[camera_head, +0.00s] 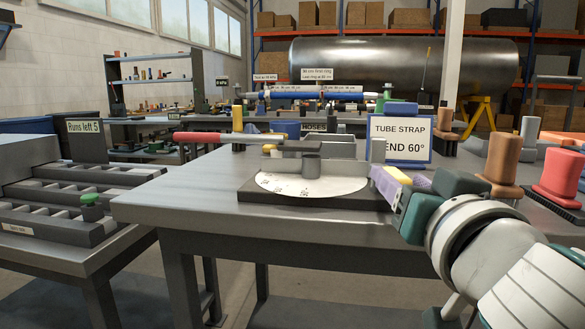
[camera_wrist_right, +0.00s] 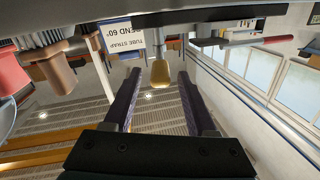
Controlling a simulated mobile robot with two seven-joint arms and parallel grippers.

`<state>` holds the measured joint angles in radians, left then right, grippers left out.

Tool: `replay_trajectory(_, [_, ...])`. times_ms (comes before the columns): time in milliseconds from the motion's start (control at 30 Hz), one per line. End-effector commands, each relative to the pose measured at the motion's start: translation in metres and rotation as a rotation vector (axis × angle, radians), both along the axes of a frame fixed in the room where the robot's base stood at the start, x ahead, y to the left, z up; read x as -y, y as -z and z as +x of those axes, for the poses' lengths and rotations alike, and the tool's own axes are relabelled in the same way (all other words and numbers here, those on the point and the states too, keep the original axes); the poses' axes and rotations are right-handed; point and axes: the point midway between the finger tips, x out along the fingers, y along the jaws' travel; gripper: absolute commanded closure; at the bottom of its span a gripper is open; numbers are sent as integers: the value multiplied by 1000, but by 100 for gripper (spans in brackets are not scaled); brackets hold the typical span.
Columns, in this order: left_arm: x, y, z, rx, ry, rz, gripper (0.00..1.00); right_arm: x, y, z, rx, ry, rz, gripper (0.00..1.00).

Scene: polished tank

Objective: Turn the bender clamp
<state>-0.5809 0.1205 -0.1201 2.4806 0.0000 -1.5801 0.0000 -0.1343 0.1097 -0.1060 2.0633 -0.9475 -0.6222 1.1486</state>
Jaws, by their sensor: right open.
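The tube bender sits on the grey bench, with a white dial plate (camera_head: 310,184) on a dark base and a grey central post (camera_head: 311,165). Its lever with a red handle (camera_head: 200,137) points left. A yellow clamp knob (camera_head: 397,175) is at the bender's right end, partly hidden by my right gripper (camera_head: 388,185). In the right wrist view, the yellow knob (camera_wrist_right: 160,74) is between the tips of the open purple fingers, with a gap on each side. My left gripper is not in view.
A "TUBE STRAP BEND 60°" sign (camera_head: 400,138) stands just behind my gripper. Brown (camera_head: 502,158) and red (camera_head: 560,175) stepped blocks stand on the right of the bench. A slotted rack (camera_head: 75,195) is at left. The bench's front left is clear.

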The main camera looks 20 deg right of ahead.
Motion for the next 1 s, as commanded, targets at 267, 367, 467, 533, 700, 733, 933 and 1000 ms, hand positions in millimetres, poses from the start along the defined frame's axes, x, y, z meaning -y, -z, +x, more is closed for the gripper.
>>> replay_trajectory(267, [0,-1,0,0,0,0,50,9,0,23,-1,1,0,43])
replay_trajectory(367, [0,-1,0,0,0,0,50,10,1,24,-1,1,0,43])
replay_trajectory(467, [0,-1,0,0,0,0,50,10,1,24,-2,1,1,43])
replay_trajectory(533, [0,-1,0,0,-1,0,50,10,1,24,-1,1,0,45])
replay_trajectory(700, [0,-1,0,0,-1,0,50,10,1,24,-1,1,0,64])
replay_trajectory(733, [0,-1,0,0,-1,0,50,10,1,24,-1,1,0,68])
replay_trajectory(933, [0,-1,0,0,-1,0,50,9,1,24,-1,0,0,90])
replay_trajectory(1000, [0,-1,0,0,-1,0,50,9,1,24,-1,0,0,98])
